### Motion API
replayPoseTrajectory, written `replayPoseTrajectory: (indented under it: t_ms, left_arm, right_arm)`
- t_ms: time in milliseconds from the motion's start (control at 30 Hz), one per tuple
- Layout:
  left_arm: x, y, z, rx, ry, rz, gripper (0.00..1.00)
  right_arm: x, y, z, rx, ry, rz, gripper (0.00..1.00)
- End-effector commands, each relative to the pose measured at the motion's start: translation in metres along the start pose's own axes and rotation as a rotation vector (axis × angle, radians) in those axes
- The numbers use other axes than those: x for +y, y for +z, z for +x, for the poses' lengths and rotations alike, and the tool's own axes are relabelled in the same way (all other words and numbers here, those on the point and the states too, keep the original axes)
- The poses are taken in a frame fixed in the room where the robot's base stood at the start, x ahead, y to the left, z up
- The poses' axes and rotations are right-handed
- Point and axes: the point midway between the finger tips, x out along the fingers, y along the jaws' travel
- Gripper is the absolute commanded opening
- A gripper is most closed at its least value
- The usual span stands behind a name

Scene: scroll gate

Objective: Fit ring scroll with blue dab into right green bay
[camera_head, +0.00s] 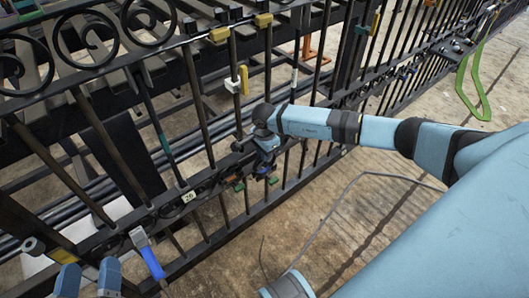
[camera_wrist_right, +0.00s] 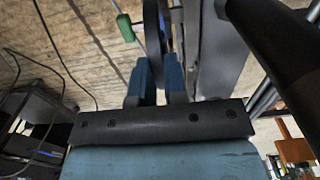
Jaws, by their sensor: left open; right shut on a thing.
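My right gripper (camera_head: 268,168) is at the gate's lower rail, in the middle of the head view. In the right wrist view its blue fingers (camera_wrist_right: 158,82) are shut on a dark, narrow curved piece (camera_wrist_right: 154,40), seen edge-on. It looks like the ring scroll; I cannot make out a blue dab on it. Two green marks, a left one (camera_head: 239,186) and a right one (camera_head: 272,180), show below the gripper at the rail. One green tab (camera_wrist_right: 125,27) shows left of the held piece in the wrist view. Whether the piece touches the bay is hidden. My left gripper (camera_head: 88,281) is open and empty at lower left.
The black gate (camera_head: 195,90) with upright bars runs across the view, with fixed scrolls (camera_head: 90,38) at upper left. A blue-handled brush (camera_head: 148,256), a tape roll (camera_head: 33,245) and a number tag (camera_head: 188,197) are along its lower rail. Floor at lower middle is mostly clear, with a thin cable.

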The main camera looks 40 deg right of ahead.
Motion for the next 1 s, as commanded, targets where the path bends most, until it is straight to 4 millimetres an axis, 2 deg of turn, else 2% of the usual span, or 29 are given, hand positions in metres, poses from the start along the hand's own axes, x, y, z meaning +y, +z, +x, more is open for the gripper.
replayPoseTrajectory:
  t_ms: [1000]
  left_arm:
    - [-0.002, 0.009, -0.001, 0.000, 0.000, 0.000, 0.68]
  right_arm:
    - [0.000, 0.000, 0.012, 0.000, 0.000, 0.000, 0.00]
